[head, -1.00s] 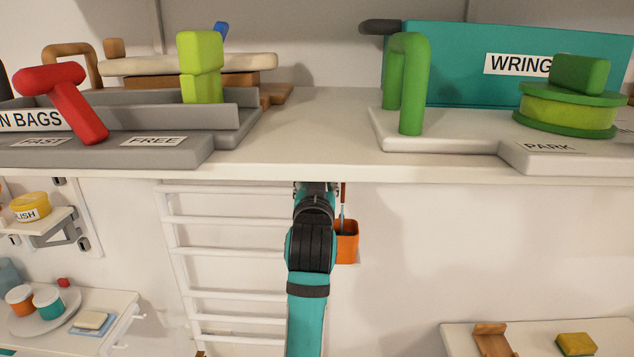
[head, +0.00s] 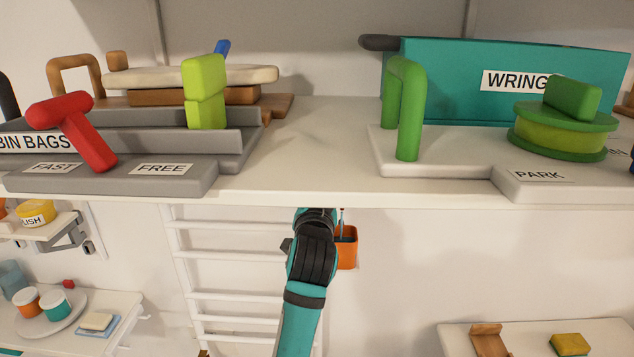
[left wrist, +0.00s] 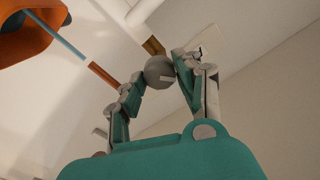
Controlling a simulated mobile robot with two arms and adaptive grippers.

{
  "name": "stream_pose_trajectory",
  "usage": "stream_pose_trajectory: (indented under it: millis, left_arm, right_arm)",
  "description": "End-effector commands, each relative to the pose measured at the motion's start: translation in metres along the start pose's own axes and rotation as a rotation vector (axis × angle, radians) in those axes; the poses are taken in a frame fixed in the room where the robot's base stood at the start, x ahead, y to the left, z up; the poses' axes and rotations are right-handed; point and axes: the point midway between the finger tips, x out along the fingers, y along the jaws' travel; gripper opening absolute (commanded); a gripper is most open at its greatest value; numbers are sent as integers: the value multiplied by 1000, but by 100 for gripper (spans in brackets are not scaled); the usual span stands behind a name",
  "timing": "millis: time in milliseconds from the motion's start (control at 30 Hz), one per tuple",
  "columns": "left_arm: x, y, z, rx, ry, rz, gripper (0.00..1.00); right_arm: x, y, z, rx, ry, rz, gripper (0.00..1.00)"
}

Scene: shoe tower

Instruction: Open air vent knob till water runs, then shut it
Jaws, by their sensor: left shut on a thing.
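In the left wrist view my left gripper (left wrist: 159,75) has its two fingers closed around a round grey knob (left wrist: 158,70) with a small pale mark. The knob's turn angle cannot be read. A white fitting and a brown piece show behind it. In the head view my left arm reaches up from below to the underside of the shelf, where the edge hides the fingers and knob. An orange open container (head: 347,250) hangs just right of my wrist; it also shows in the left wrist view (left wrist: 22,38). No running water can be made out. My right gripper is out of view.
The shelf (head: 310,150) overhangs my arm. On it stand a grey tray with a red lever (head: 75,135) and a teal WRING box (head: 440,85). A white ladder-like rack (head: 230,255) is left of my arm.

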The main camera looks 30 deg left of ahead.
Motion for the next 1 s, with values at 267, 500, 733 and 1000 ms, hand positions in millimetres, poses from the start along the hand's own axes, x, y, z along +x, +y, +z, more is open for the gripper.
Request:
stream_pose_trajectory:
  millis: [267, 500, 733, 1000]
  left_arm:
    - [0, -2, -5, 267, 3, -1, 2]
    - [0, -1, -3, 467, 5, -3, 2]
    - [0, 0, -2, 606, 5, -3, 2]
    - [0, 1, -2, 689, 6, -3, 2]
  right_arm:
    - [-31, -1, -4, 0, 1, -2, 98]
    - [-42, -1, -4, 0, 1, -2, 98]
    - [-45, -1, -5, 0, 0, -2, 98]
    - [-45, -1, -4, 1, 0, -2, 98]
